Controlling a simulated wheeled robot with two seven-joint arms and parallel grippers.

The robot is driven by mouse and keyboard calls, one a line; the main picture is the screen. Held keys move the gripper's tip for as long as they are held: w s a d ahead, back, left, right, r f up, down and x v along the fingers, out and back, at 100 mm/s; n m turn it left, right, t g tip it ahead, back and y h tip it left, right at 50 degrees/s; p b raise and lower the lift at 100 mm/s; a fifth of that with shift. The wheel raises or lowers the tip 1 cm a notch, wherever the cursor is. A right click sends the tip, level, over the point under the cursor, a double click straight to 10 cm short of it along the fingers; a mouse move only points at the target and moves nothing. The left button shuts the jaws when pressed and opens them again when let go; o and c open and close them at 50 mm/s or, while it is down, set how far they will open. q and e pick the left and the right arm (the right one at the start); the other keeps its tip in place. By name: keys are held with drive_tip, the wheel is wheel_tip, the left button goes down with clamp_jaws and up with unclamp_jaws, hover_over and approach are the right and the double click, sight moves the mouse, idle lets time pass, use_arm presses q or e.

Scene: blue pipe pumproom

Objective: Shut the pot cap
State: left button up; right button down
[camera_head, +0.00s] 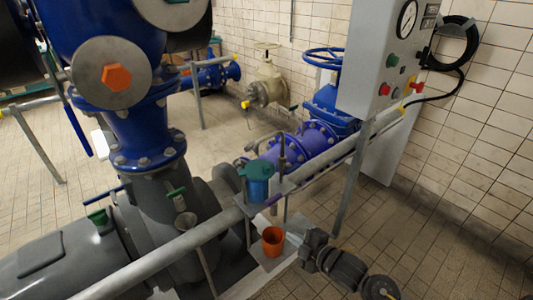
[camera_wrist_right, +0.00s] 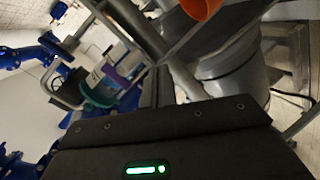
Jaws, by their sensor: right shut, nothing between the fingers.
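The blue pot (camera_head: 258,190) stands on a small bracket by the grey rail in the head view. Its teal cap (camera_head: 258,168) shows at the top; I cannot tell how far it stands from the rim. The pot also shows tilted in the right wrist view (camera_wrist_right: 106,76), left of the fingers. My right gripper (camera_head: 308,240) is low and to the right of the pot, apart from it. Its fingers (camera_wrist_right: 159,86) are together and empty. My left gripper is not in view.
An orange cup (camera_head: 272,241) stands below the pot, close to my right gripper. The grey rail (camera_head: 190,242) runs diagonally past the pot. A grey control box (camera_head: 388,65) hangs at the upper right. Tiled floor (camera_head: 440,215) is clear at right.

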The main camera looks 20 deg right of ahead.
sight(267, 174)
wheel_tip(267, 174, up, 17)
drive_tip(key=w+a+n+t+y+p, duration=0.1)
drive_tip(key=w+a+n+y+p, duration=0.1)
drive_tip(key=n+y+p, duration=0.45)
drive_tip(key=w+a, duration=0.1)
drive_tip(key=w, duration=0.2)
drive_tip(key=w+a+n+p, duration=0.1)
drive_tip(key=w, duration=0.2)
drive_tip(key=w+a+n+h+p, duration=0.1)
drive_tip(key=w, duration=0.2)
drive_tip(key=shift+a+r, duration=0.2)
drive_tip(key=shift+r, duration=0.05)
drive_tip(key=shift+w+d, duration=0.1)
drive_tip(key=shift+d, duration=0.25)
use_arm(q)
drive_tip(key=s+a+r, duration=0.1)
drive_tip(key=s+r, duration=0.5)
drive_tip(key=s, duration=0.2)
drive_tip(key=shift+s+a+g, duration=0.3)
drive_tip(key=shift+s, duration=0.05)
use_arm(e)
drive_tip(key=shift+f, duration=0.1)
